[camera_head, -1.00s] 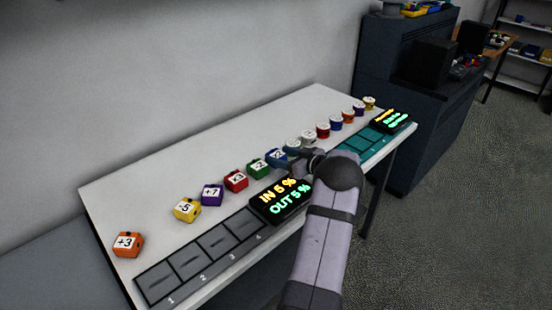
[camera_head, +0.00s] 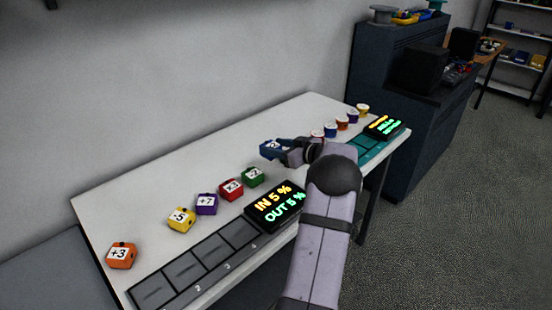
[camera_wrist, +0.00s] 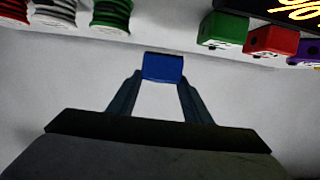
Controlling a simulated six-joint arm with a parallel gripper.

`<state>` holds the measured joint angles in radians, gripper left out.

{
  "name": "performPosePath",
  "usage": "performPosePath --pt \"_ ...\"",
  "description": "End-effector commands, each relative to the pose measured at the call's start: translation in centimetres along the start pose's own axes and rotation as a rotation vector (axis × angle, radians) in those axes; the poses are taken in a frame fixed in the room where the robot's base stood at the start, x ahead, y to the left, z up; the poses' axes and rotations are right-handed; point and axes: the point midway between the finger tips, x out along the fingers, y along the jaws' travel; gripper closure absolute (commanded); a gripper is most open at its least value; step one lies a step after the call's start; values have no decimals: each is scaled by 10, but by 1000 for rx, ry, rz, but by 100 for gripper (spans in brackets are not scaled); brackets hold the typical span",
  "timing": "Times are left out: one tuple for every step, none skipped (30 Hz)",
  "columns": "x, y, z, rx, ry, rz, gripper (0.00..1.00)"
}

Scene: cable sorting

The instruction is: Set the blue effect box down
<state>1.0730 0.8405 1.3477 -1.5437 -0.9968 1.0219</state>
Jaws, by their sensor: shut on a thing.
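The blue effect box (camera_head: 270,149) is held between the two fingers of my gripper (camera_head: 283,148), with a white label on its top. In the wrist view the blue box (camera_wrist: 162,67) shows at the fingertips, with a finger on each side. My gripper appears again in the wrist view (camera_wrist: 160,85), shut on it. The box looks raised above the white table (camera_head: 150,180), behind the row of other boxes. Its exact height above the table cannot be told.
Green (camera_head: 252,176), red (camera_head: 231,188), purple (camera_head: 206,204), yellow (camera_head: 181,219) and orange (camera_head: 122,255) boxes stand along the table. Numbered slots (camera_head: 184,270) and a black display (camera_head: 275,206) lie at the front. The table's back left is clear.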

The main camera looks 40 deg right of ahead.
Motion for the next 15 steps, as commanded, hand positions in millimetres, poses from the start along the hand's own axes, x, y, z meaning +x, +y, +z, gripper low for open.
performPosePath --pt "-3 0 -9 -4 3 2 85" --pt "-4 0 -13 -3 3 1 85" --pt "-5 0 -17 -3 2 1 85" --pt "-6 0 -20 -3 2 1 85" --pt "-7 0 -22 -2 2 0 85" --pt "-8 0 -25 -2 2 1 85" --pt "-8 0 -27 -2 2 1 85" --pt "-9 0 -28 -2 2 1 85" --pt "-9 0 -29 -1 2 0 85" --pt "-9 0 -30 0 2 0 85" --pt "-9 0 -30 0 2 0 85" --pt "-9 0 -30 0 2 0 85" --pt "-9 0 -30 0 2 0 85" --pt "-9 0 -31 0 2 0 85" --pt "-8 -1 -31 0 2 -1 85"
